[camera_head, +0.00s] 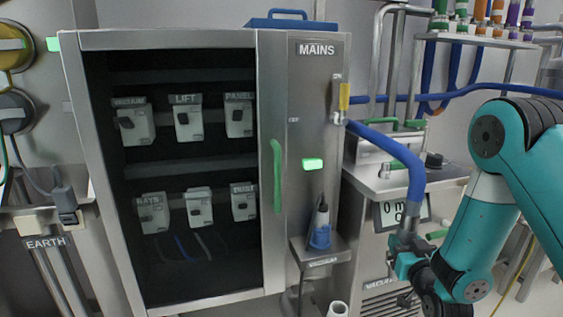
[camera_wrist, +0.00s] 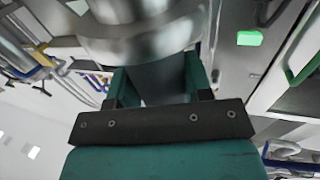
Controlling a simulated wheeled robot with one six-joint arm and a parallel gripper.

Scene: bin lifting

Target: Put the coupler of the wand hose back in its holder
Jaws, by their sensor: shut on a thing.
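The metal coupler (camera_head: 406,238) is at the lower end of the thick blue wand hose (camera_head: 408,165), which arches down from the cabinet's right side. My gripper (camera_head: 402,262) is shut on the coupler and holds it in the air in front of the grey machine. In the wrist view the coupler (camera_wrist: 142,35) is a large shiny cylinder close to the camera, between the teal fingers. I cannot tell for sure which part is the holder. A small shelf (camera_head: 321,252) on the cabinet front carries a blue-based bottle-like thing (camera_head: 321,228).
The grey machine with a display (camera_head: 390,213) stands behind my gripper.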

